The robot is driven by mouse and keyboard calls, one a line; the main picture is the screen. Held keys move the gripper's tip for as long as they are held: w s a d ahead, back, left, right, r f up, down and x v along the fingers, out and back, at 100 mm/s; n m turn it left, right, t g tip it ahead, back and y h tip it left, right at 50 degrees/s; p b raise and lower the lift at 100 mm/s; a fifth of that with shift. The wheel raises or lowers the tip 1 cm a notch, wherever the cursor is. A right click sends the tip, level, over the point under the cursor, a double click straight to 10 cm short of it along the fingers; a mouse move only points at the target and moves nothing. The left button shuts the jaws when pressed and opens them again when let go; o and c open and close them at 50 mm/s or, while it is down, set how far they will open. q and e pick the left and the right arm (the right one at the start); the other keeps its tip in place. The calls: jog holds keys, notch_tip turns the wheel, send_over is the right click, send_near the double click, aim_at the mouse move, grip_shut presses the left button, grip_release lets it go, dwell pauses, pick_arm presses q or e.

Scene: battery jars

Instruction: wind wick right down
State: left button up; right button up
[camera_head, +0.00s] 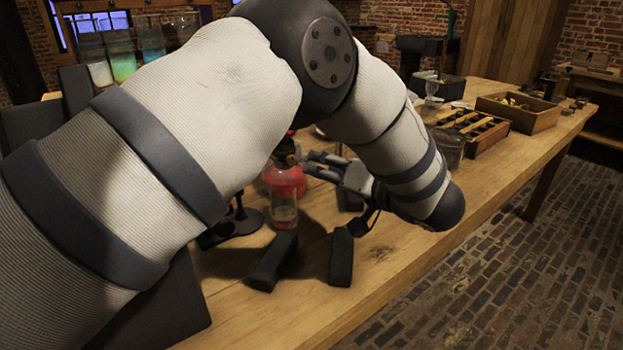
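A small lamp (284,212) stands on the workbench, with a clear glass lower part and a red part (285,178) above it. Its dark burner top (287,152) is partly covered by my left arm. The wick and its winder are too small or hidden to make out. My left gripper (309,163) reaches in from the right, its grey fingers pointing left at the lamp's burner. Two fingers show one above the other. I cannot tell whether they touch the lamp or hold anything. My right gripper is not in view.
Two dark blocks (272,262) (341,257) lie in front of the lamp on the wooden bench (385,265). A dark stand (247,217) is left of it. Jars with coloured contents (122,62) stand behind. Wooden boxes (519,112) (470,128) and a glass jar (448,147) are at right.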

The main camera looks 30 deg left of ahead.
aim_at(293, 159)
pick_arm(q)
jog(key=shift+g+h, duration=0.4)
jog(key=shift+g, duration=0.1)
jog(key=x, duration=0.7)
jog(key=w+x, duration=0.1)
jog(key=x, duration=0.3)
jog(key=shift+w+a+r, duration=0.1)
jog(key=shift+r, duration=0.15)
grip_shut()
jog(key=shift+r+n+p, duration=0.3)
jog(key=shift+r+n, duration=0.05)
jog(key=shift+n, duration=0.05)
jog(key=shift+f+t+h, duration=0.1)
jog(key=shift+t+h, duration=0.2)
jog(key=shift+h, duration=0.1)
jog(key=shift+f, duration=0.2)
grip_release()
